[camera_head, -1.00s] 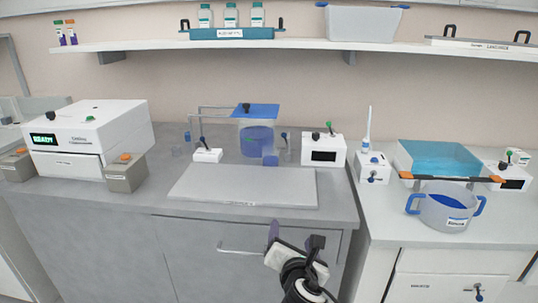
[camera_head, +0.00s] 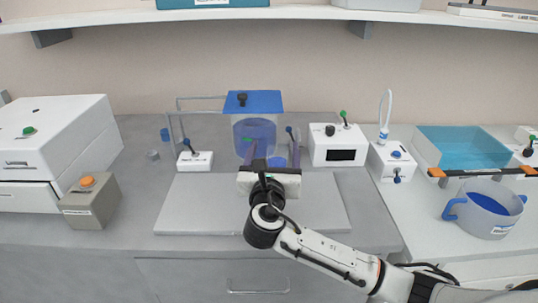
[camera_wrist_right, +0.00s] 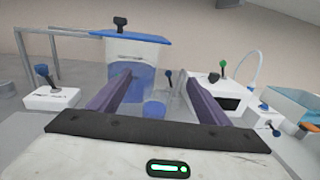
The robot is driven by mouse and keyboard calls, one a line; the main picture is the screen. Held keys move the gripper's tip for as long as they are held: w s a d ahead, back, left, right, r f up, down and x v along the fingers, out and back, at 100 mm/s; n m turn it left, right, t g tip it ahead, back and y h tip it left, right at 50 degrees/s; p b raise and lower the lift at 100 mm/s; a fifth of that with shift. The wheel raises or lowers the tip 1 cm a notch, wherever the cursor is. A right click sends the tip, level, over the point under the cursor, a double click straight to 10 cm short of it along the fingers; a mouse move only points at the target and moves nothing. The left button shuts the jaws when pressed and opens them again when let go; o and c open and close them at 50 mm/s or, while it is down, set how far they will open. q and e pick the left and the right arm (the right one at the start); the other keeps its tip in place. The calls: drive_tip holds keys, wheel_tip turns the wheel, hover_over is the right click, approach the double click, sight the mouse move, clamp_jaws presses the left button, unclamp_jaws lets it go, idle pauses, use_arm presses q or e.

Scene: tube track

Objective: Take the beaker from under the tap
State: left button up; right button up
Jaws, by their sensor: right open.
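A clear tank (camera_head: 255,138) of blue liquid under a blue lid (camera_head: 254,101) stands at the back of the bench. In the right wrist view the beaker (camera_wrist_right: 155,109) appears between my fingers, beyond the palm. My right gripper (camera_head: 271,150) is open, its fingers pointing toward the tank. Contact with the beaker cannot be told. My left gripper is not in view.
A pale mat (camera_head: 190,208) lies in front of the tank. A lever box (camera_head: 195,161) stands left of the tank, and a white box with a dark screen (camera_head: 338,146) stands right. A blue-handled pot (camera_head: 485,209) and a water bath (camera_head: 464,148) are farther right.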

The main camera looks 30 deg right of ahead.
sight(276, 158)
drive_tip(key=f, duration=0.5)
drive_tip(key=shift+s+f+b, duration=0.3)
drive_tip(key=shift+f+b, duration=0.1)
drive_tip(key=shift+f, duration=0.35)
drive_tip(key=shift+w+d+r, duration=0.2)
drive_tip(key=shift+w+d, duration=0.05)
drive_tip(key=shift+w, duration=0.1)
drive_tip(key=shift+w+d, duration=0.15)
drive_tip(key=shift+w, duration=0.05)
drive_tip(key=x, duration=0.5)
drive_tip(key=shift+w+d, duration=0.3)
drive_tip(key=shift+w, duration=0.15)
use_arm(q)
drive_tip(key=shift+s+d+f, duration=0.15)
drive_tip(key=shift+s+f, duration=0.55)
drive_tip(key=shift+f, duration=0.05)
use_arm(e)
drive_tip(key=c, duration=1.2)
drive_tip(key=shift+o, duration=0.2)
